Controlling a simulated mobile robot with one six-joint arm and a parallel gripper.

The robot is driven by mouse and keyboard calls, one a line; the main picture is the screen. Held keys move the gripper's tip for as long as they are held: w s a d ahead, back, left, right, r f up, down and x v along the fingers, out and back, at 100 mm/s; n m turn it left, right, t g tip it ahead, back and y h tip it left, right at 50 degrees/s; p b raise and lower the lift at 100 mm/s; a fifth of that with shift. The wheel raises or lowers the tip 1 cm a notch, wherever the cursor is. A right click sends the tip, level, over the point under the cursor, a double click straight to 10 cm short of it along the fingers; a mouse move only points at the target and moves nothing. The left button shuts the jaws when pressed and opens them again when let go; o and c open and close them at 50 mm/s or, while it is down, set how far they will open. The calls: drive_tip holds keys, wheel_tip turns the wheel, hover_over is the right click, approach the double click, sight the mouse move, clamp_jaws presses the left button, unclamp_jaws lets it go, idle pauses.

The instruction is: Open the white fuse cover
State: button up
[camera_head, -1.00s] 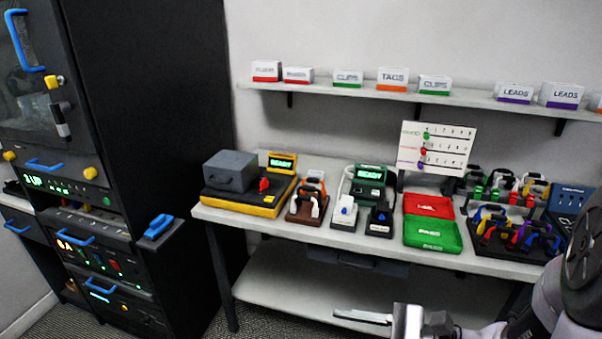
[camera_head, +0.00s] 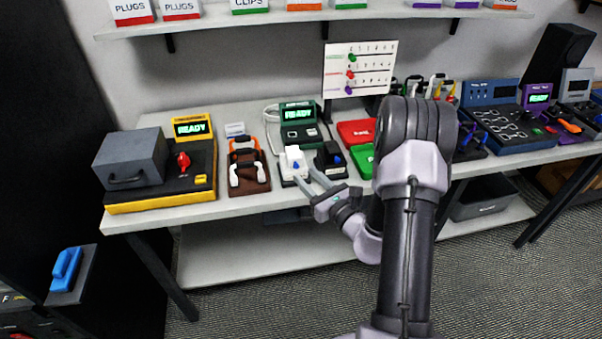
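The white fuse cover (camera_head: 293,157), with a small blue knob on its front, sits on a white base on the bench. It looks shut, though it is small in the view. My gripper (camera_head: 304,176) is just in front of it and slightly to its right, with two grey fingers spread apart and nothing seen between them. The fingertips are close to the front of the white base; I cannot tell whether they touch it. A black unit (camera_head: 331,157) with a blue knob stands right beside the white one, behind my gripper.
Behind stands a green device (camera_head: 299,114) reading READY. To the left are a brown tray (camera_head: 248,186) with orange and white handles and a yellow-black station (camera_head: 160,197) with a grey box. Red (camera_head: 357,130) and green trays are at right, partly hidden by my arm. The bench front edge is near.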

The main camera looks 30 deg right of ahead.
sight(297, 168)
drive_tip(key=shift+w+a, duration=0.15)
drive_tip(key=shift+w, duration=0.75)
drive_tip(key=shift+w+a, duration=0.1)
drive_tip(key=shift+w, duration=0.8)
drive_tip(key=shift+c, duration=0.3)
clamp_jaws()
